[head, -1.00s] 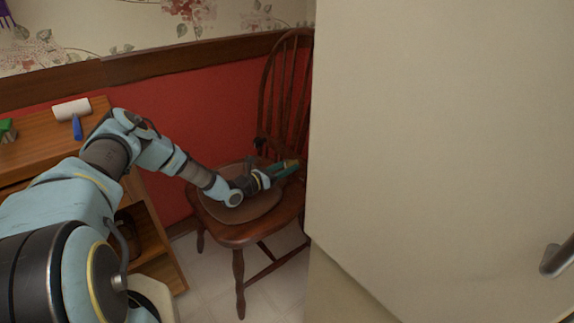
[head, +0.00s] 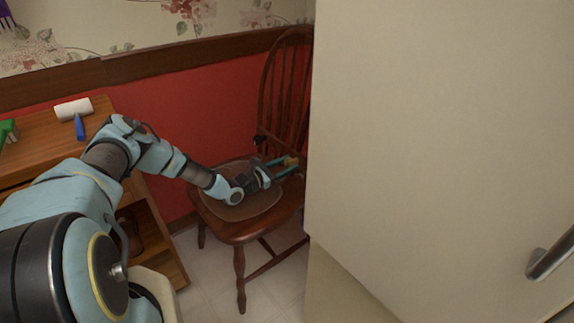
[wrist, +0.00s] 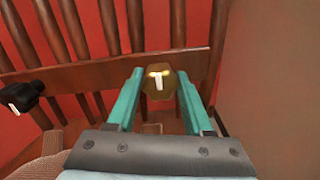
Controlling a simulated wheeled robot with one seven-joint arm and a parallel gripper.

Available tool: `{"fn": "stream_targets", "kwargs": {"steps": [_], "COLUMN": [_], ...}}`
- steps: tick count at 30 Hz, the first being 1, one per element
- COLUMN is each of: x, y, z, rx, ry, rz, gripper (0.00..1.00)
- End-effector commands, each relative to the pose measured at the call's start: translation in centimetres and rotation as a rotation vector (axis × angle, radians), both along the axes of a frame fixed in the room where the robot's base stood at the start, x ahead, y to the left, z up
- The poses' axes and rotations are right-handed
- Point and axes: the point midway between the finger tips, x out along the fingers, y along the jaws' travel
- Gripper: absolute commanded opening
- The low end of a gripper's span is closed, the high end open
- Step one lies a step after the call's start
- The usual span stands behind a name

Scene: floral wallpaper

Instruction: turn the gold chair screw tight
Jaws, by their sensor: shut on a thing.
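The gold chair screw (wrist: 158,80) sits at the lower cross rail of the wooden chair's back (wrist: 100,70). Its head carries a white mark. My gripper (wrist: 158,76) has its two teal fingers on either side of the screw head, shut on it. In the head view, my gripper (head: 284,166) reaches over the chair seat (head: 236,226) to the chair back, and the screw (head: 291,161) shows as a small gold spot between the fingers. How deep the screw sits is hidden.
A black knob (wrist: 22,97) with a white mark is on the left of the chair back. A large pale door or cabinet panel (head: 430,120) stands close on the right. A wooden shelf unit (head: 40,150) with a white-and-blue roller (head: 75,112) is at left.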

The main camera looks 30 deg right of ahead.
Motion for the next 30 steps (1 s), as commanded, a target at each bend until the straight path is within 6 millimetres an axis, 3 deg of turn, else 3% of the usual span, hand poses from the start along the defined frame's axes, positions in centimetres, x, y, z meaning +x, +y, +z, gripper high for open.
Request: {"fn": "stream_targets", "kwargs": {"steps": [4, 5, 12, 23, 30], "x": [0.1, 0.1, 0.0, -0.1, -0.8], "y": [0.1, 0.1, 0.0, 0.8, 5.1], "z": [-0.1, -0.1, 0.0, 0.0, -0.1], "rx": [0.001, 0.002, 0.001, 0.001, 0.001], "ry": [-0.002, -0.002, -0.001, 0.001, 0.002], "rz": [0.000, 0.000, 0.000, 0.001, 0.003], "gripper": [0.00, 0.55, 0.81, 0.81, 0.81]}}
